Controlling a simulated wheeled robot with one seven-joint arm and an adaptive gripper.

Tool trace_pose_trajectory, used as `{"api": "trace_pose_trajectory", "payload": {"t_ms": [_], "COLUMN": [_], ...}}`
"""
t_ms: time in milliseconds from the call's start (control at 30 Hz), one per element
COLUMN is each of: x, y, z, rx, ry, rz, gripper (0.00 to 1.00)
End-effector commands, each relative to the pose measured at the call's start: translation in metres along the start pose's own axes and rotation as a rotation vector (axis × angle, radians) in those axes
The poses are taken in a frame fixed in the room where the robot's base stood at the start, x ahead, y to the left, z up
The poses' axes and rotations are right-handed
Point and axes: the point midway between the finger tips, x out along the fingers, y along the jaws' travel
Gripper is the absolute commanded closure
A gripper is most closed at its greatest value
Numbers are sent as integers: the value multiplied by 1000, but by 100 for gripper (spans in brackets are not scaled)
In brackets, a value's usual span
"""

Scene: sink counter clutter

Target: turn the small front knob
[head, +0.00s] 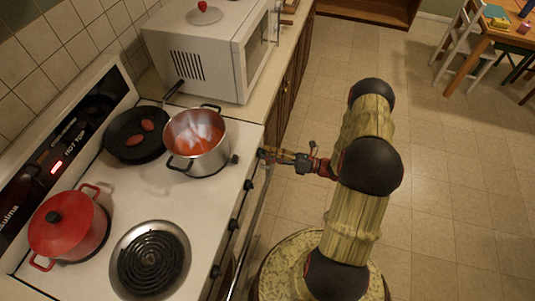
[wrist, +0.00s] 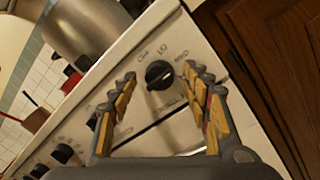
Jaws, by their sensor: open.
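A round black knob (wrist: 159,75) sits on the white stove front, with printed marks around it, in the wrist view. My gripper (wrist: 160,79) is open, with one finger to each side of this knob in the picture. The fingers look apart from the knob; how far the tips are from the panel is hard to tell. In the head view my gripper (head: 264,154) is at the stove's front edge near its far end, and the knob there is hidden by it. Several other black knobs (head: 248,185) line the front edge; more show in the wrist view (wrist: 62,153).
The white stove (head: 121,184) carries a steel pot (head: 214,158) of red food close to the gripper, a black skillet (head: 118,143) and a red lidded pot (head: 68,236). A microwave (head: 206,62) stands beyond. Brown cabinet doors (wrist: 275,70) are beside the stove. Tiled floor (head: 440,190) is open to the right.

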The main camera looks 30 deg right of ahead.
Motion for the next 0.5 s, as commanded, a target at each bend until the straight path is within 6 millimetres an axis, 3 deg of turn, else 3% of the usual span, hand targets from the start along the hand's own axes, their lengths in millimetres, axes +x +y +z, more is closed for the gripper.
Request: {"api": "trace_pose_trajectory", "payload": {"t_ms": [500], "x": [-94], "y": [-1], "z": [0], "rx": [0], "ry": [-4], "rz": [-4], "gripper": [52]}}
